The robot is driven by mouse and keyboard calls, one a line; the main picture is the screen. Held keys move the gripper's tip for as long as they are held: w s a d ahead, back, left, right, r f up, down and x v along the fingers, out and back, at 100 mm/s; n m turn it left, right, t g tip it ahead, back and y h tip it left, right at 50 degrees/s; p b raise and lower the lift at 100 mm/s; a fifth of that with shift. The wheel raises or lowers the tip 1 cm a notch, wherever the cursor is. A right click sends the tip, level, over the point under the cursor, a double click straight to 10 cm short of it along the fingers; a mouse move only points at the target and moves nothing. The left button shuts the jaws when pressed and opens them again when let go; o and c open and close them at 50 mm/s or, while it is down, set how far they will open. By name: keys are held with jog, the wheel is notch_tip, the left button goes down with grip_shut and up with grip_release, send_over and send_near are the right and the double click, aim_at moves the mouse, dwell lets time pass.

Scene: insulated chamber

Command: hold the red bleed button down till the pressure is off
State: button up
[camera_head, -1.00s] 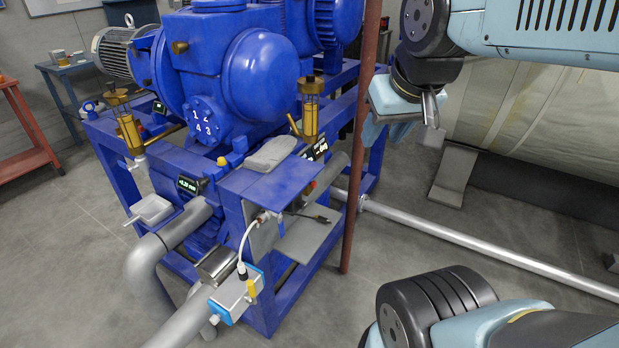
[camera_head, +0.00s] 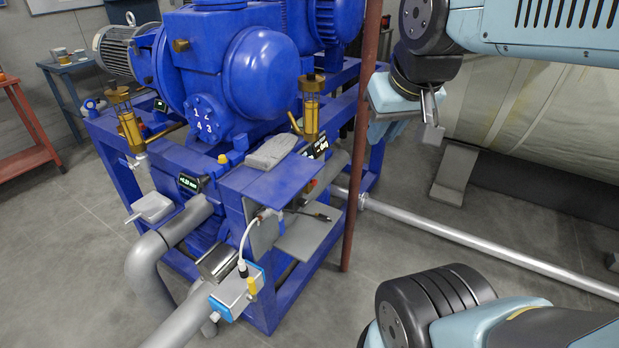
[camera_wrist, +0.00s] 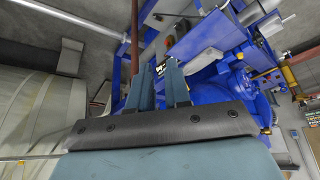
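A small red spot (camera_head: 311,184), which looks like the bleed button, shows on the right side of the blue machine's frame, below a dark display with white figures (camera_head: 317,149). The display's reading is too small to be sure of. A red-orange spot (camera_wrist: 168,41) near the blue frame in the wrist view may be the same button. My gripper (camera_head: 431,112) is in the air right of the red post and well apart from the button. In the wrist view its two fingers (camera_wrist: 157,66) stand apart with nothing seen between them.
A rust-red upright post (camera_head: 357,150) stands between my gripper and the blue machine (camera_head: 270,190). A grey shelf (camera_head: 306,236) juts out low on the machine. A pale pipe (camera_head: 480,245) runs along the floor. A large wrapped vessel (camera_head: 530,110) is behind my arm.

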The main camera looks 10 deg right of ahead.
grip_shut()
dwell(1.2)
